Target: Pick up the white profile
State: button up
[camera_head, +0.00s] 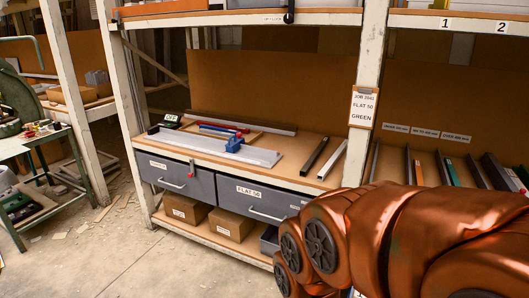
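A white profile (332,160) lies flat on the wooden shelf board, slanting away from the front edge. A dark profile (315,156) lies beside it on the left, roughly parallel and apart from it. My orange arm fills the lower right of the view, in front of the shelf. My gripper cannot be made out, so its distance from the white profile is not shown. The near end of the white profile shows clear of my arm.
A grey plate with a blue clamp (234,144) and a long dark bar (240,123) lie further left. A shelf post (366,90) carries a job card (363,107). Several profiles stand right of it. Drawers (265,201) are below. Open floor (150,270) lies front left.

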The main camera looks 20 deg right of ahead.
aim_at(326, 168)
jog(key=u, duration=0.6)
jog(key=i, duration=2.5)
jog(key=z, duration=1.85)
jog(key=i, duration=1.1)
jog(key=z, duration=0.35)
